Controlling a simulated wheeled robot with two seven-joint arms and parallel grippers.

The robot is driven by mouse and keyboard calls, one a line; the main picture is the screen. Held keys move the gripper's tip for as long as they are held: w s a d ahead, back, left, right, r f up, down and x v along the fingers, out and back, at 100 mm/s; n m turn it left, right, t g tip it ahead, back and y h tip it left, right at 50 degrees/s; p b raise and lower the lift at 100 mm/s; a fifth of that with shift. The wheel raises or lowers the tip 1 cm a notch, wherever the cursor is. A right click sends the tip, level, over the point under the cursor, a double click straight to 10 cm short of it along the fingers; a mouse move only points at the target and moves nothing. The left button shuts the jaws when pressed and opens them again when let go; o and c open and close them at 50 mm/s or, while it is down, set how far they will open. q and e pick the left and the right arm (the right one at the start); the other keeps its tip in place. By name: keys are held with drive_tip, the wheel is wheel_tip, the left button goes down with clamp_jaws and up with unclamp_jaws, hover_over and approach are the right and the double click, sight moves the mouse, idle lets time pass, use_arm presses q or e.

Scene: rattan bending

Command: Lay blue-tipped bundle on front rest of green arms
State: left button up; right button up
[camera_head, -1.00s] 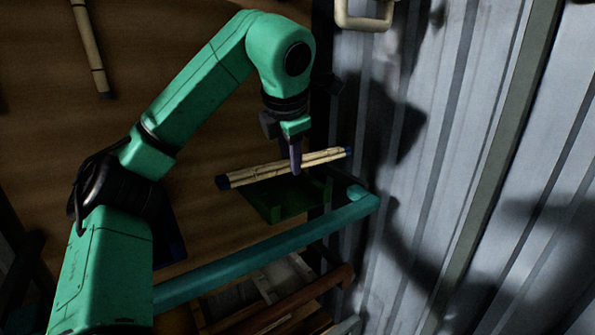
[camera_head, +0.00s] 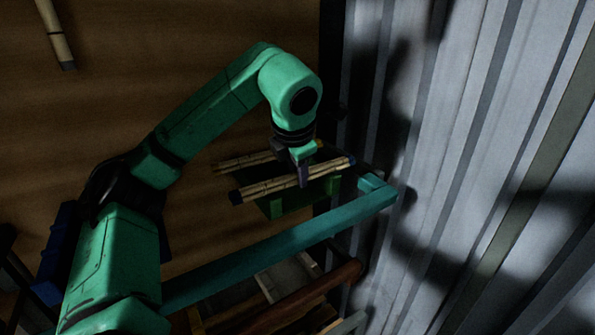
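The blue-tipped bundle (camera_head: 270,187) is a set of pale rattan canes with dark blue ends, slanting up to the right near the picture's middle. My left gripper (camera_head: 304,178) points down on it, its fingers shut around the canes near the middle. The green arms (camera_head: 333,185) show as dark green pieces just below and behind the bundle. The bundle lies very close over their front part; I cannot tell whether it touches. My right gripper is not in view.
A second cane bundle (camera_head: 238,162) with a yellow tip lies just behind, partly hidden by my gripper. A teal rail (camera_head: 290,241) runs in front. Brown bars (camera_head: 300,297) lie below it. A corrugated metal wall (camera_head: 450,150) closes off the right side.

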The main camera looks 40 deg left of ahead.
use_arm(q)
drive_tip(key=o, duration=0.4)
drive_tip(key=shift+s+d, duration=0.1)
drive_tip(key=shift+d, duration=0.05)
drive_tip(key=shift+c, duration=0.2)
drive_tip(key=shift+s+d+r, duration=0.1)
drive_tip(key=shift+r, duration=0.3)
drive_tip(key=shift+s+d+r+b, duration=0.2)
drive_tip(key=shift+s+r+b, duration=0.1)
drive_tip(key=shift+r+b, duration=0.3)
drive_tip(key=p+v, duration=0.3)
drive_tip(key=v, duration=0.7)
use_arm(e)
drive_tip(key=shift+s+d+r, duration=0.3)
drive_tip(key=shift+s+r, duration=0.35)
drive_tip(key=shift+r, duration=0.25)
use_arm(q)
drive_tip(key=shift+s+f, duration=0.1)
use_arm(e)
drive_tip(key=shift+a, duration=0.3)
